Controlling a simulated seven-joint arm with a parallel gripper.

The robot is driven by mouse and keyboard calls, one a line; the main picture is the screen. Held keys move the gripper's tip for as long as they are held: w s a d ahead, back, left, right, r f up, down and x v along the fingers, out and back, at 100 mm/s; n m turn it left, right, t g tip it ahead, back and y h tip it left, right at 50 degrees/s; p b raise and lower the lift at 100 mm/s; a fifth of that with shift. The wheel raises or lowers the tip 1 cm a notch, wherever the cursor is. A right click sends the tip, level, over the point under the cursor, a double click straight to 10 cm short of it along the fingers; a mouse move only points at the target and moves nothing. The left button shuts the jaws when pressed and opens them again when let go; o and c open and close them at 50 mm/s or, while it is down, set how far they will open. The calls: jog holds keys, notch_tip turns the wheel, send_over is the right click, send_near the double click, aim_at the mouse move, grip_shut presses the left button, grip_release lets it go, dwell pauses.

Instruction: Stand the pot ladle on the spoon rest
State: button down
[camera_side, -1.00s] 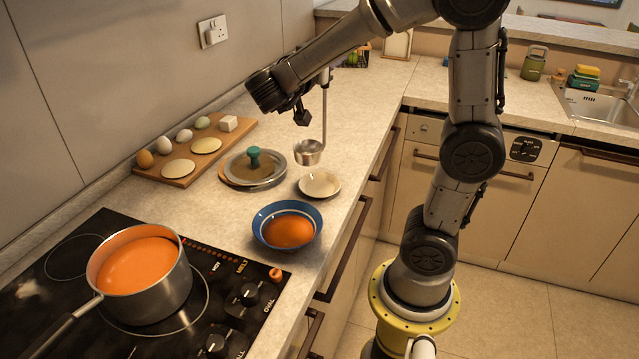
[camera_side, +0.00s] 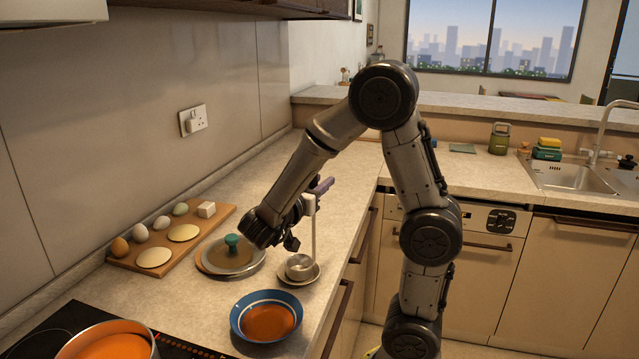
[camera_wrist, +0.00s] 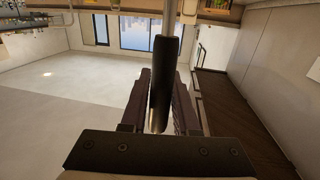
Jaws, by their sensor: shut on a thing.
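The pot ladle (camera_side: 299,267) is a small metal cup on a long upright handle. My gripper (camera_side: 312,200) is shut on its handle near the top; the handle (camera_wrist: 165,75) also shows upright between the fingers in the wrist view. The spoon rest (camera_side: 312,279) is a small pale dish on the counter. The ladle's cup stands over the dish and appears to sit in it, covering most of its middle. I cannot tell for certain that cup and dish touch.
A blue bowl of orange soup (camera_side: 241,327) lies just in front. A lidded pan with a teal knob (camera_side: 232,241) is at the left, beside a board (camera_side: 216,225) with eggs. A pot of orange soup (camera_side: 110,345) stands on the hob.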

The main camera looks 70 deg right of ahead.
jog(key=c, duration=0.7)
grip_release()
jog(key=shift+f, duration=0.1)
jog(key=shift+o, duration=0.2)
